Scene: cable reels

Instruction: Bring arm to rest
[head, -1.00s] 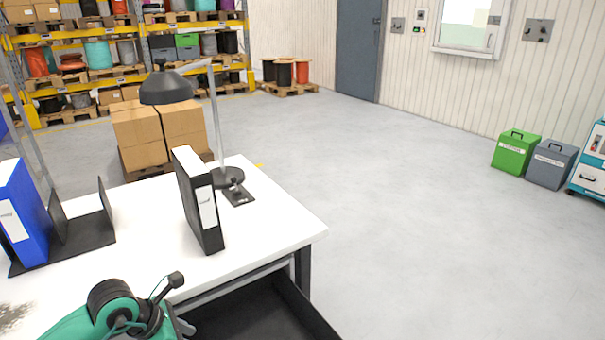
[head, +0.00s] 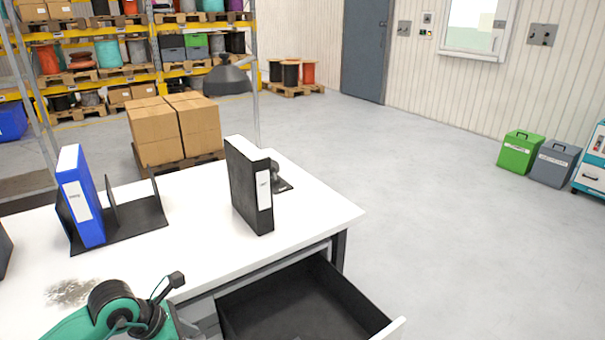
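My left arm (head: 125,315), green with black joints, shows at the bottom left, over the near edge of the white desk (head: 190,215). Its wrist end lies beside the open drawer (head: 300,305). A grey part at the wrist is cut by the bottom edge, so I cannot make out the fingers or anything held. My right arm and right gripper are not in view. A black binder (head: 247,187) stands upright near the desk's far right corner. A blue binder (head: 82,197) stands in a black rack (head: 145,215) on the left.
The black drawer sticks out from the desk's near right side. A dark lamp (head: 228,80) stands behind the black binder. Cartons (head: 175,130) on a pallet stand behind the desk. The floor (head: 420,190) to the right is clear up to the green box (head: 519,153).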

